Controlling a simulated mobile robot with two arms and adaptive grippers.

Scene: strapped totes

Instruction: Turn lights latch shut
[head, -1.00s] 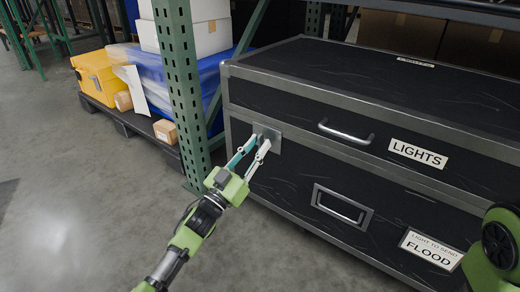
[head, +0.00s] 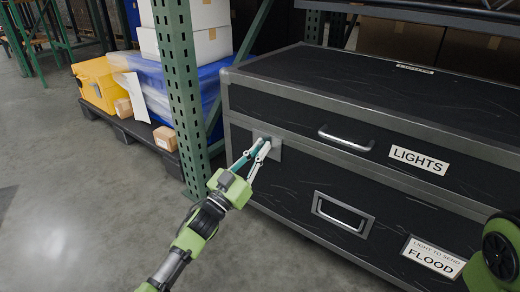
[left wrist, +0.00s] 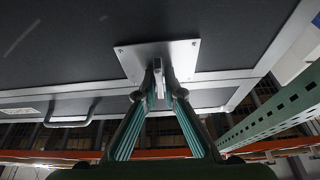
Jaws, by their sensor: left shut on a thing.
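The black case marked LIGHTS (head: 300,120) has grey metal edging and a carry handle (head: 346,138) on its front. The lights latch (head: 273,147) is a metal plate with a small lever at the left end of the front, over the seam between lid and body. My left gripper (head: 264,145) is shut on the latch lever. The left wrist view shows the latch plate (left wrist: 172,52) and both fingertips (left wrist: 160,88) pinching the lever at either side. The fingers partly hide the lever, so its exact angle is hard to tell in the head view. My right gripper is not in view.
A recessed handle (head: 342,213) and a FLOOD label (head: 433,257) are lower on the black front. A green rack post (head: 180,90) stands close left of the case. A yellow case (head: 98,82) sits on a pallet further left. The floor in front is clear.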

